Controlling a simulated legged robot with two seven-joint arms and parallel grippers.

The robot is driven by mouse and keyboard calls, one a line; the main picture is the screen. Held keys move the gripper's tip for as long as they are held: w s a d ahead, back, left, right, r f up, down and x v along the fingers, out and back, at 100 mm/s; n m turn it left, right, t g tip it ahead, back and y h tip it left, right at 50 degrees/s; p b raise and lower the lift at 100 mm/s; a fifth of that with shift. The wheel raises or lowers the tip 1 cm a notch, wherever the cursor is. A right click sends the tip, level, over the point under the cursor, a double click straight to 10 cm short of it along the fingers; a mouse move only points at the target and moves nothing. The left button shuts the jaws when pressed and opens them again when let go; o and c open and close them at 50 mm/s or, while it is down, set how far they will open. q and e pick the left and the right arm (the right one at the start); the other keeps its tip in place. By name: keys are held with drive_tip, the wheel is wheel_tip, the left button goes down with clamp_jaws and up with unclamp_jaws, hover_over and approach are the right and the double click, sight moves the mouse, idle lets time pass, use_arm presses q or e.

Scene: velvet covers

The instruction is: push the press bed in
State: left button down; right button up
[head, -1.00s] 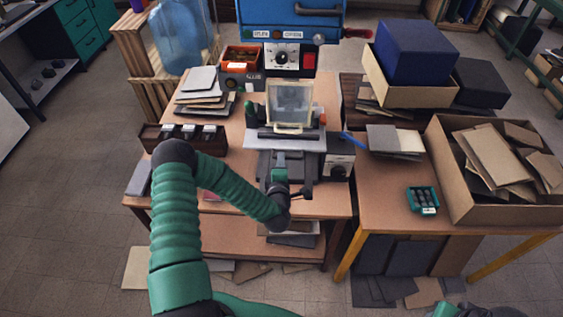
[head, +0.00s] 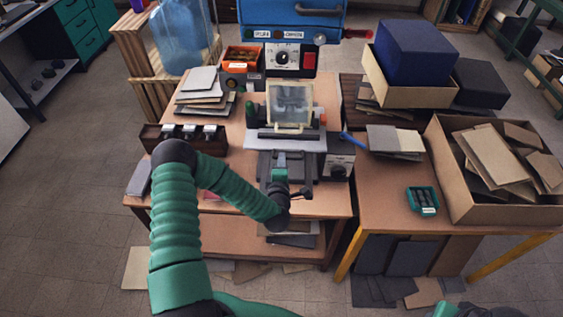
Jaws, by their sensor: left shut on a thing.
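The press stands on the wooden table in the head view, with a pale framed panel (head: 290,104) upright at its back. Its dark press bed (head: 298,163) sits at the front, below a light grey plate (head: 255,139). My left gripper (head: 280,168) is at the front of the bed, shut on a part there; the wrist hides most of that part. My right gripper is not in view; only a bit of my right arm shows at the bottom right edge.
A grey control box with a dial (head: 338,168) sits right of the bed. A dark rack (head: 160,138) and stacked boards (head: 203,92) lie to the left. A teal tray (head: 422,201) and a carton of boards (head: 478,208) are on the right table.

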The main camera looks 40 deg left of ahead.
use_arm(q)
drive_tip(key=shift+s+f, duration=0.15)
drive_tip(key=shift+f, duration=0.15)
drive_tip(key=w, duration=0.1)
drive_tip(key=w+a, duration=0.2)
drive_tip(key=shift+w+r+b, duration=0.25)
drive_tip(key=shift+b, duration=0.1)
drive_tip(key=c, duration=1.7)
unclamp_jaws()
drive_tip(key=shift+w+a+f, duration=0.1)
drive_tip(key=shift+w+a, duration=0.1)
drive_tip(key=shift+o, duration=1.2)
drive_tip(key=shift+w+a+f, duration=0.1)
drive_tip(key=shift+w, duration=0.05)
drive_tip(key=v, duration=1.6)
drive_tip(key=shift+b, duration=0.45)
drive_tip(key=shift+s, duration=0.25)
